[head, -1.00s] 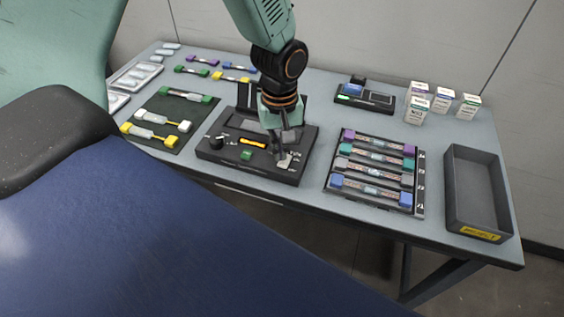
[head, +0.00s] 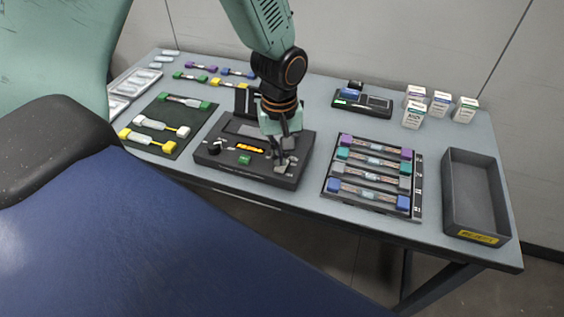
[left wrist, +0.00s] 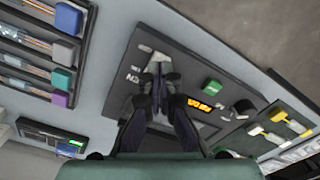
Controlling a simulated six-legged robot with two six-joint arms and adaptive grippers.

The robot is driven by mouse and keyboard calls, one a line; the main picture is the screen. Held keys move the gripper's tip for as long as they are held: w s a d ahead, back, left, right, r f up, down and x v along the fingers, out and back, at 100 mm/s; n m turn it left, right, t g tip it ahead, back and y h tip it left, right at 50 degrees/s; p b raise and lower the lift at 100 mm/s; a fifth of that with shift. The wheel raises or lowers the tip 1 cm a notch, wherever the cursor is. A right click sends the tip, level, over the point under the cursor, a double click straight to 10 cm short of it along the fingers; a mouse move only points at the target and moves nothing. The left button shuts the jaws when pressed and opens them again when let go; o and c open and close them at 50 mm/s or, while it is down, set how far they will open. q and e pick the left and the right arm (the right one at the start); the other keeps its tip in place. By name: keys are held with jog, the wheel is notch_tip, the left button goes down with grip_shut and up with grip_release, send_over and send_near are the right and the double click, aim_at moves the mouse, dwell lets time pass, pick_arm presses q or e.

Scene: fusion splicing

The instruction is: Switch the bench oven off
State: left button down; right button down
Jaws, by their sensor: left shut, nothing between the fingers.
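The bench oven appears to be the dark box (head: 225,160) at the front middle of the table. Its panel carries an orange lit display (head: 250,146), a green button (head: 245,160), a black knob (head: 214,148) and a pale switch (head: 281,168) at the right. My left gripper (head: 284,157) is shut and empty, pointing down at the switch. In the left wrist view the fingertips (left wrist: 160,72) overlap the switch area, so contact and the switch's position cannot be told. The green button (left wrist: 211,87) and lit display (left wrist: 200,105) show beside the fingers. My right gripper is not in view.
A rack (head: 417,196) of several colour-ended pieces stands right of the oven, then an empty dark tray (head: 478,238). A small black device (head: 378,104) and several white boxes (head: 441,104) stand behind. A dark mat (head: 165,125) with colour-ended pieces lies left.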

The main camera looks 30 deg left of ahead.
pick_arm(q)
jog(key=shift+a, duration=0.1)
jog(key=shift+d, duration=0.25)
jog(key=shift+a+f, duration=0.2)
jog(key=shift+d+f, duration=0.15)
jog(key=shift+f, duration=0.05)
jog(key=shift+f+b, duration=0.15)
jog(key=shift+b, duration=0.15)
